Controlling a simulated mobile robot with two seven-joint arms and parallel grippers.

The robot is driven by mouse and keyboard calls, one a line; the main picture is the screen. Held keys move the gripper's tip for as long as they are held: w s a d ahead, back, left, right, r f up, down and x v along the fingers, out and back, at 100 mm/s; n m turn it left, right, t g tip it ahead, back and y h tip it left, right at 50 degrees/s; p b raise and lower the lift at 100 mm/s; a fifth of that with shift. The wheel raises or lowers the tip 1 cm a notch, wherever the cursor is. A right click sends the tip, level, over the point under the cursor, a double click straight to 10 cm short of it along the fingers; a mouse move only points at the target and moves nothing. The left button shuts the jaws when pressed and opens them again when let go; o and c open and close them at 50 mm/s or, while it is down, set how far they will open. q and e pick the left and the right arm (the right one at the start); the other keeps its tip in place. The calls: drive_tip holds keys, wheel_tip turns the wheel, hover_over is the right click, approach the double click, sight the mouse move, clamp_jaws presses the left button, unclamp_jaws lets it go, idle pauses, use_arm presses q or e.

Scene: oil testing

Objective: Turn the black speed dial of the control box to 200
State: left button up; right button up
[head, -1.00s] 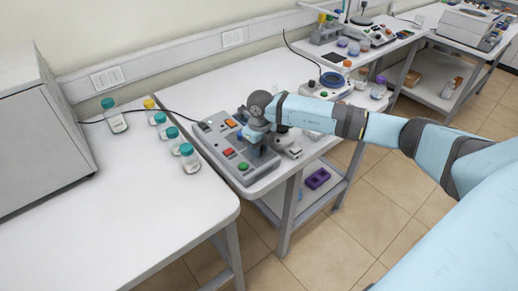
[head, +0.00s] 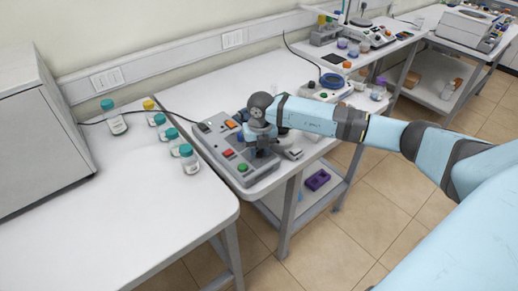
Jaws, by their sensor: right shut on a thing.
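The grey control box (head: 225,146) sits on the white table with colored buttons on its top: orange, red and green. My right arm reaches in from the right, and my right gripper (head: 262,148) is down at the right part of the box's top. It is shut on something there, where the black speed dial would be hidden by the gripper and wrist. The dial's setting cannot be read. My left gripper is not in view.
Several capped bottles (head: 174,143) stand left of the control box. A large grey cabinet (head: 38,130) is at the far left. A small device (head: 292,153) sits just right of the gripper. The white table at left front (head: 130,220) is clear.

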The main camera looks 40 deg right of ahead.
idle(0.3)
drive_tip(key=o, duration=0.9)
drive_tip(key=shift+o, duration=0.2)
drive_tip(key=shift+r, duration=0.1)
wheel_tip(320, 180, up, 14)
drive_tip(key=b, duration=0.1)
drive_tip(key=shift+d+b, duration=0.25)
drive_tip(key=shift+b, duration=0.1)
drive_tip(key=shift+s, duration=0.1)
